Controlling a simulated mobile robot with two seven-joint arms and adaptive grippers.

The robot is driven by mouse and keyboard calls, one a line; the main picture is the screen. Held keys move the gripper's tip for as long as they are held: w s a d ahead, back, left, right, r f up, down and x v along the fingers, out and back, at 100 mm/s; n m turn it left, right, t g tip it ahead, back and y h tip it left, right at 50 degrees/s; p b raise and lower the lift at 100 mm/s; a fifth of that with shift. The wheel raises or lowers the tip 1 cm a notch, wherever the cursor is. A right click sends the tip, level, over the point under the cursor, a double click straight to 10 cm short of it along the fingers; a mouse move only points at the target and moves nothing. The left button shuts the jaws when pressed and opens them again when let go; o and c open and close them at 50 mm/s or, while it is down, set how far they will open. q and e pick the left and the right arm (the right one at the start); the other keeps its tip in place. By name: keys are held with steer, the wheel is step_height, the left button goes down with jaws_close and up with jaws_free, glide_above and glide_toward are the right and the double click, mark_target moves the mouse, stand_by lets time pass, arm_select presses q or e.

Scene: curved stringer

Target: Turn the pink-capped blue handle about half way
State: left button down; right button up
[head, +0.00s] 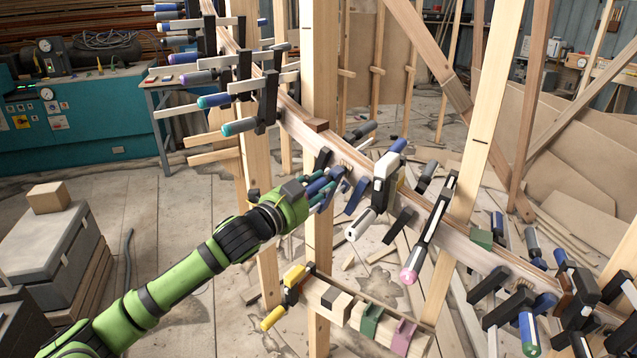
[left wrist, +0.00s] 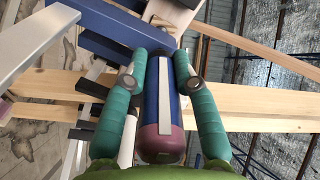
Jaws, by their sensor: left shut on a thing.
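The blue handle (left wrist: 152,105) lies lengthwise in the left wrist view, with its pink cap (left wrist: 160,143) toward me and a pale strip along it. My left gripper (left wrist: 160,72) has its two teal fingers on either side of the handle and is shut on it. In the head view my left gripper (head: 322,189) is at the curved wooden stringer (head: 345,163), left of the white-and-black clamp (head: 385,178). There the fingers hide much of the handle, and its cap cannot be made out. My right gripper is not in view.
Several other clamps with coloured handles crowd the stringer on both sides. A wooden post (head: 319,60) stands right behind my gripper. A lower beam (head: 340,305) carries a yellow clamp (head: 292,283) and coloured blocks. Open floor (head: 185,205) lies to the left.

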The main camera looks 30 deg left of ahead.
arm_select(q)
steer(key=shift+a+r, duration=0.15)
stand_by(0.3)
steer(key=c, duration=1)
jaws_free()
steer(key=shift+a, duration=0.1)
steer(key=shift+f, duration=0.2)
steer(key=shift+s, duration=0.25)
steer(key=shift+s+a, duration=0.15)
steer(key=shift+s, duration=1.75)
steer(key=shift+s+a, duration=0.15)
steer(key=shift+s, duration=1.75)
steer(key=shift+s+a, duration=0.15)
steer(key=shift+s, duration=1.75)
